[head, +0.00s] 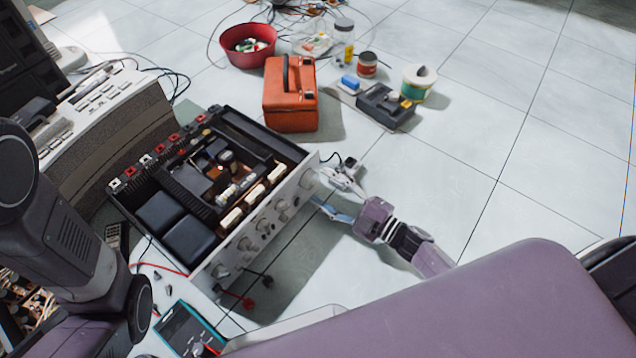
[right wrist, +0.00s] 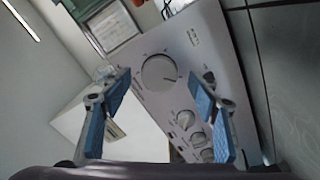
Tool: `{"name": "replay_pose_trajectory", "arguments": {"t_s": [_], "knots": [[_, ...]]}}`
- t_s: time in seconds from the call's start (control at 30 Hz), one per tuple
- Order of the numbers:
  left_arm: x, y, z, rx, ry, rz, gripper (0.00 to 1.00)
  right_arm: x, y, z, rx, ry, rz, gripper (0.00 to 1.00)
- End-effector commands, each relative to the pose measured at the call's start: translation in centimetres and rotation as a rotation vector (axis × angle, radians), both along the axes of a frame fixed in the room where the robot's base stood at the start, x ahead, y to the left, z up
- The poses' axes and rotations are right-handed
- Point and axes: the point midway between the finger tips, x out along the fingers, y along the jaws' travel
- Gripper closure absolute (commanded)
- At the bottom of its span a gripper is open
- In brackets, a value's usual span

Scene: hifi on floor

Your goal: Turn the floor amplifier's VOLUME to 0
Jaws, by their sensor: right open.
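The opened amplifier (head: 292,160) sits on the floor with its lid off and its silver front panel facing my right arm. In the right wrist view the panel (right wrist: 205,45) carries one large round knob (right wrist: 159,72) and several smaller knobs (right wrist: 186,119). The large knob has a dark mark toward its right side; the labels are too small to read. My right gripper (head: 319,186) is open at the right end of the panel. In the right wrist view its blue-padded fingers (right wrist: 160,88) appear on either side of the large knob, with no clear contact. My left gripper is out of view.
An orange case (head: 291,105), a red bowl (head: 247,48) and small jars (head: 367,65) stand behind. A grey keyed device (head: 120,100) adjoins the amplifier's left. A teal meter (head: 187,328) and probe leads lie in front. The floor to the right is clear.

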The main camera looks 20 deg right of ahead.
Motion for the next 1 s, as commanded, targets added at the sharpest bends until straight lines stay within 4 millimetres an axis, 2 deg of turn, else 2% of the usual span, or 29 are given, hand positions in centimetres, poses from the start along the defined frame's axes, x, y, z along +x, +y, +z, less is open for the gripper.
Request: {"name": "replay_pose_trajectory", "arguments": {"t_s": [0.2,0.4,0.6,1.0], "knots": [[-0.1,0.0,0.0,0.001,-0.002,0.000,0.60,-4.2,-2.8,-0.1,-0.003,0.003,0.000,0.44],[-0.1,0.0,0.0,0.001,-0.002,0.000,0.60,-6.7,-4.5,-0.1,-0.002,0.002,-0.001,0.44],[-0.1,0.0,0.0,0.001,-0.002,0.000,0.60,-7.7,-5.1,0.0,-0.001,0.000,-0.001,0.44],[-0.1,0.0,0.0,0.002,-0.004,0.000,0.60,-7.7,-5.2,0.0,-0.001,0.000,-0.001,0.44]]}}
